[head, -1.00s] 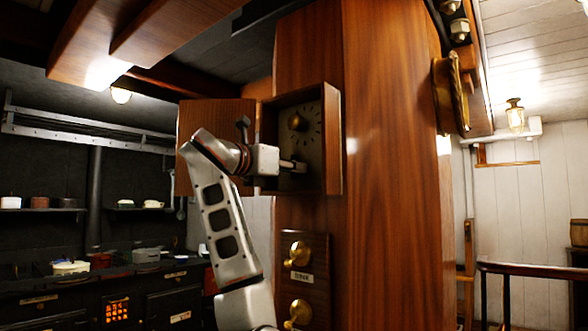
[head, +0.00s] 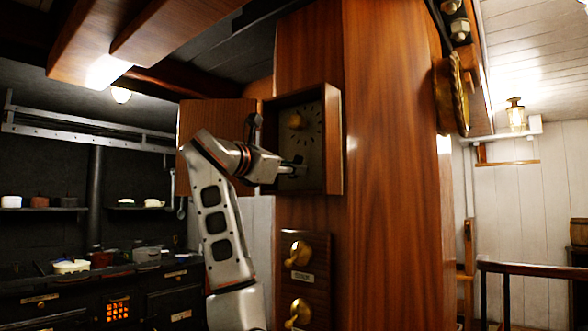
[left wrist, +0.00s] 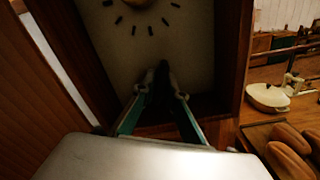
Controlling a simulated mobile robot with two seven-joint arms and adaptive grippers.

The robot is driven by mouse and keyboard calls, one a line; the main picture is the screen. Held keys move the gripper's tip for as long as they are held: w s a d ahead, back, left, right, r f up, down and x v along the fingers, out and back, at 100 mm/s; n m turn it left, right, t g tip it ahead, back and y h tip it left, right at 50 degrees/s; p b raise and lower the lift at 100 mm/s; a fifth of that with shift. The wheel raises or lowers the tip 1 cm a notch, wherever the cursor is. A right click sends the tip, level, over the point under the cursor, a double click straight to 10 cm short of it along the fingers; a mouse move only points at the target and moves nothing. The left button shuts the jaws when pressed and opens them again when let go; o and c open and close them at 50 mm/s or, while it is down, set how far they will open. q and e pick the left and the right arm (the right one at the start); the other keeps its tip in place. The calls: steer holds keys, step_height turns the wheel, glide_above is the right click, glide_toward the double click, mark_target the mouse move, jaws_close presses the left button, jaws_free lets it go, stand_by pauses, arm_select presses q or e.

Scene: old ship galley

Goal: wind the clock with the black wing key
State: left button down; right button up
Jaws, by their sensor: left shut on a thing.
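The clock is a wooden box (head: 334,150) on a wood-panelled column, with its door (head: 215,115) swung open to the left. Its pale dial (head: 322,118) has dark marks and a brass knob (head: 296,121) in the upper part. My left gripper (head: 298,168) reaches into the lower part of the box from the left. In the left wrist view its fingertips (left wrist: 161,92) are shut on a small dark thing (left wrist: 163,76), which looks like the black wing key, in front of the dial. Most of the key is hidden between the fingers. My right gripper is not in view.
Below the clock a wooden panel (head: 318,250) carries brass fittings (head: 298,254). A dark stove (head: 75,305) with pots stands at the left. A railing (head: 535,268) is at the right. The left wrist view shows a white pot (left wrist: 268,97) and brown loaves (left wrist: 292,155).

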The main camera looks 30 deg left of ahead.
arm_select(q)
steer(key=shift+f, duration=0.15)
steer(key=c, duration=2.2)
jaws_free()
steer(key=shift+c, duration=0.2)
steer(key=shift+o, duration=0.4)
steer(key=s, duration=1.2)
steer(key=shift+a, duration=0.45)
